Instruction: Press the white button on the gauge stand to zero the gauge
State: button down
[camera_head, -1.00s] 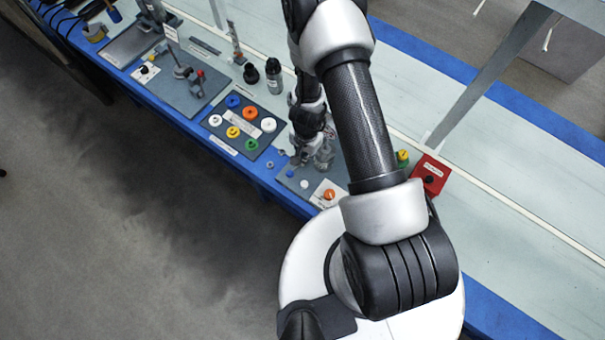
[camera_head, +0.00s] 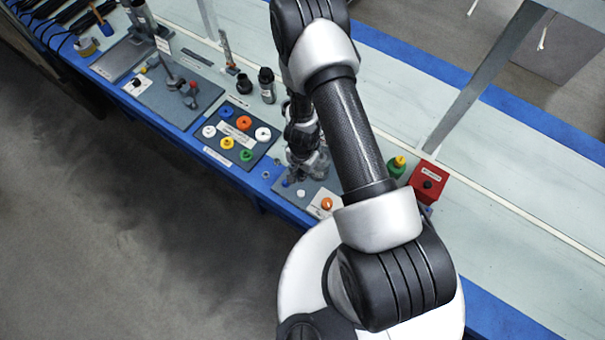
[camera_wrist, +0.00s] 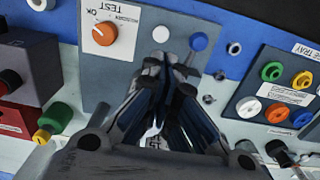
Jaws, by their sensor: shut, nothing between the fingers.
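A round white button (camera_wrist: 161,34) sits on a grey panel (camera_wrist: 228,12) in the wrist view. Beside it are a blue button (camera_wrist: 198,41) and an orange knob (camera_wrist: 104,33) on a white label. The white button (camera_head: 301,193) also shows in the head view, near the blue table edge. My gripper (camera_wrist: 172,62) is shut and empty. Its fingertips appear just below the white button in the wrist view; I cannot tell their height above the panel. In the head view my gripper (camera_head: 300,170) is over the panel's far part, which it hides. A gauge face is not clearly visible.
A tray (camera_head: 216,126) with several coloured rings lies left of the panel. A red box (camera_head: 428,180) and a green-and-yellow piece (camera_head: 397,165) stand to the right. Dark upright cylinders (camera_head: 266,85) stand behind the tray. Small metal rings (camera_wrist: 219,75) lie near the panel.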

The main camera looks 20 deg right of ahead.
notch_tip(320, 180, down, 12)
jog(key=b, duration=1)
jog(key=shift+r+b, duration=0.25)
jog(key=shift+b, duration=0.1)
jog(key=shift+f, duration=0.1)
jog(key=shift+f+b, duration=0.8)
jog(key=shift+b, duration=0.1)
jog(key=shift+f+b, duration=0.3)
jog(key=shift+f, duration=0.05)
jog(key=shift+s, duration=0.25)
jog(key=shift+f, duration=0.1)
notch_tip(320, 180, up, 15)
jog(key=p, duration=1.3)
jog(key=shift+w+f, duration=0.2)
jog(key=shift+w, duration=0.05)
